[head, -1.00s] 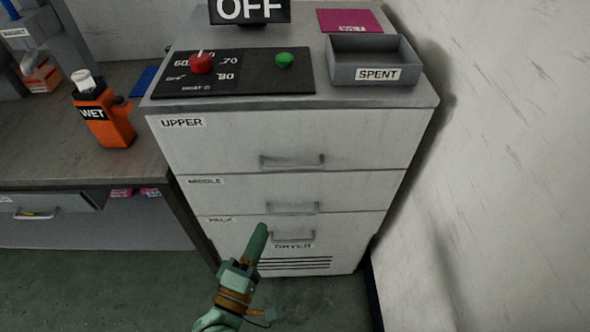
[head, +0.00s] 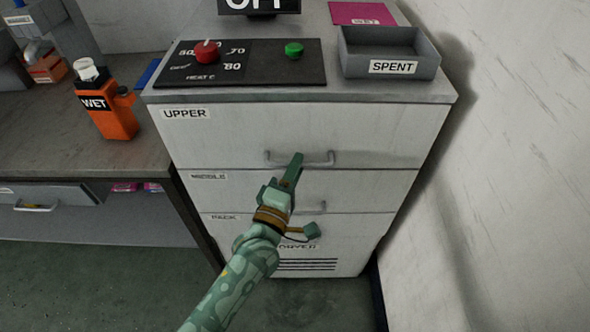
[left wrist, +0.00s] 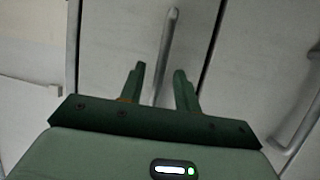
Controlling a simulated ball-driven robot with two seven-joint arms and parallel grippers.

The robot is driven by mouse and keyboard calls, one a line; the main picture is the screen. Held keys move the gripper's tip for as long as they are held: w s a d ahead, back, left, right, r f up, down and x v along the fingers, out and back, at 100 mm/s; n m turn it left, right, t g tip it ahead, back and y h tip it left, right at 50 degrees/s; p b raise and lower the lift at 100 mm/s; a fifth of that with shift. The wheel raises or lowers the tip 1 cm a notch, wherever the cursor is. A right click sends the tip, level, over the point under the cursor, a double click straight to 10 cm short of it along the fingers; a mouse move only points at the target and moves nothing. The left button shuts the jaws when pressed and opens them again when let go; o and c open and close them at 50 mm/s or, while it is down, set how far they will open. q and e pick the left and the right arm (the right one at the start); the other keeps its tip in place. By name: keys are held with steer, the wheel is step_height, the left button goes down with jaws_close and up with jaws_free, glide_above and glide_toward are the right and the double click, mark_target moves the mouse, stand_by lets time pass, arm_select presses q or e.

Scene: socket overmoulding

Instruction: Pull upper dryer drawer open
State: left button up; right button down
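The dryer is a grey-white cabinet, and its upper drawer (head: 350,125) is shut flush with the front. Its bar handle (head: 322,160) is partly hidden behind my left gripper in the head view. My left gripper (head: 296,158) reaches up from below, its fingertips at the middle of that handle. In the left wrist view, the two fingers of my left gripper (left wrist: 157,75) are apart, and the handle (left wrist: 167,45) runs ahead of and between them. I see gaps on both sides of the bar, so nothing is gripped. My right gripper is not in view.
The middle drawer (head: 380,190) is shut; its handle (head: 318,206) is partly hidden by my left gripper. A SPENT tray (head: 392,67) and a control panel (head: 260,80) sit on top. A bench (head: 60,160) stands left, a wall (head: 520,180) right.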

arm_select(q)
jaws_close()
steer(key=shift+s, duration=0.15)
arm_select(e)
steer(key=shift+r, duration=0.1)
